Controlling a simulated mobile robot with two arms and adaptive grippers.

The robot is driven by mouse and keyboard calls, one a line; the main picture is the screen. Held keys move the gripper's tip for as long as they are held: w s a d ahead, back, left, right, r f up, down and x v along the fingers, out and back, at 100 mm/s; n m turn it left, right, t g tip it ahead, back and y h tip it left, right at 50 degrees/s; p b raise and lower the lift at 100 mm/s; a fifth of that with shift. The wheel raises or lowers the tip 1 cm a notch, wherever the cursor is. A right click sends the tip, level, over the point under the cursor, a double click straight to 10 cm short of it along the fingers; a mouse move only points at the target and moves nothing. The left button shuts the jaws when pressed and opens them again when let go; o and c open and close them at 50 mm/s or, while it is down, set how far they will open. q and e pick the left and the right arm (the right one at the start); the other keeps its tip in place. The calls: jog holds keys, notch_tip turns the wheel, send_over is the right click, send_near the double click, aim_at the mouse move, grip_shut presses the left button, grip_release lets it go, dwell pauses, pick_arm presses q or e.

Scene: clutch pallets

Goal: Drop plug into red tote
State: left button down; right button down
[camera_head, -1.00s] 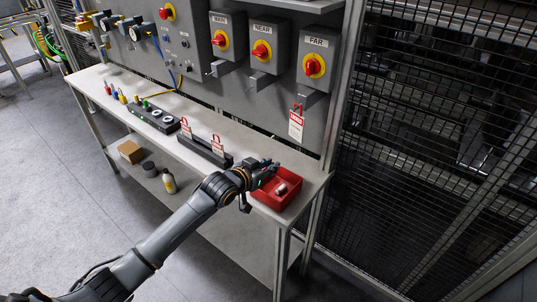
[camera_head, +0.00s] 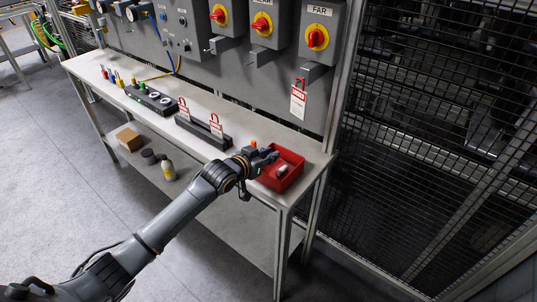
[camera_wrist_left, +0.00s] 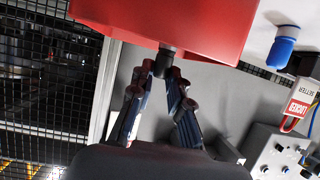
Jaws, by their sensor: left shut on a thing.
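The red tote (camera_head: 264,181) stands at the right end of the bench, with a small pale object (camera_head: 282,169) inside it. My left gripper (camera_head: 272,157) is at the tote's left and back side, its fingertips over or close to the rim. In the left wrist view, the gripper (camera_wrist_left: 166,78) is shut on a small dark plug (camera_wrist_left: 165,62), which overlaps the tote (camera_wrist_left: 170,25) in the picture. Most of the plug is hidden in the head view. I cannot tell whether it touches the tote. My right gripper is not in view.
A black rack (camera_head: 200,135) with red-and-white tags stands left of the tote. A tagged red padlock (camera_head: 298,98) hangs below the FAR switch (camera_head: 317,39). A blue-and-black piece (camera_wrist_left: 285,48) shows beside the tote in the wrist view. A mesh fence (camera_head: 430,150) stands to the right.

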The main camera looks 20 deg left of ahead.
pick_arm(q)
jog(key=c, duration=1.2)
grip_release()
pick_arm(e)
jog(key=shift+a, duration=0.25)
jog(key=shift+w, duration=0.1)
pick_arm(q)
jog(key=shift+s, duration=0.15)
jog(key=v, duration=1.2)
jog(key=shift+f, duration=0.1)
